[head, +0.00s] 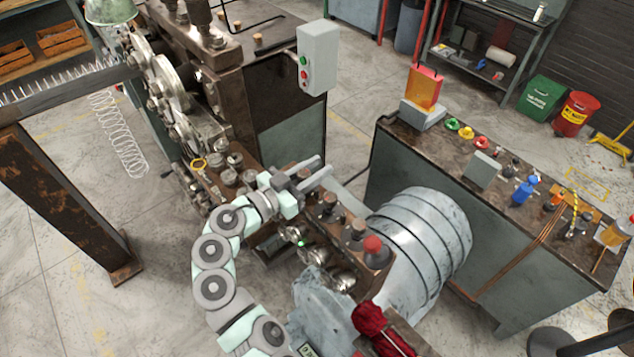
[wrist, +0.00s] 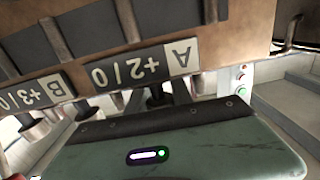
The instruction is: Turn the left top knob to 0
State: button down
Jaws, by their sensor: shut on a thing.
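My gripper (head: 311,174) reaches over the brown control block (head: 303,216) of the coiler, its two grey fingers close together at the block's far end. In the wrist view, a plate marked A +2/0 (wrist: 145,66) sits upside down just above my gripper's green body. A second plate, marked +3/0 (wrist: 35,93), is to its left. My gripper is shut on what appears to be the left top knob. The knob itself is hidden by my gripper, so its setting cannot be read.
A red-topped knob (head: 373,246) stands at the block's near end. Several silver fittings (head: 314,255) line its front side. A ribbed grey drum (head: 425,240) lies to the right. A grey box with buttons (head: 318,58) stands behind. Open floor lies at the left.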

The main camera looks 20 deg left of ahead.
jog(key=shift+a+f+b, duration=0.25)
jog(key=shift+f+b, duration=0.35)
jog(key=shift+b, duration=0.1)
jog(key=shift+r+n+t+y+b, duration=0.4)
jog(key=shift+n+y+b, duration=0.15)
jog(key=shift+b, duration=0.7)
jog(key=shift+s+a+r+n+t+y, duration=0.1)
jog(key=shift+a+r+n+t+y, duration=0.1)
jog(key=shift+r+n+t+y, duration=0.55)
jog(key=shift+f+g, duration=0.1)
jog(key=shift+g, duration=0.25)
jog(key=c, duration=1.4)
grip_release()
jog(key=shift+f, duration=0.1)
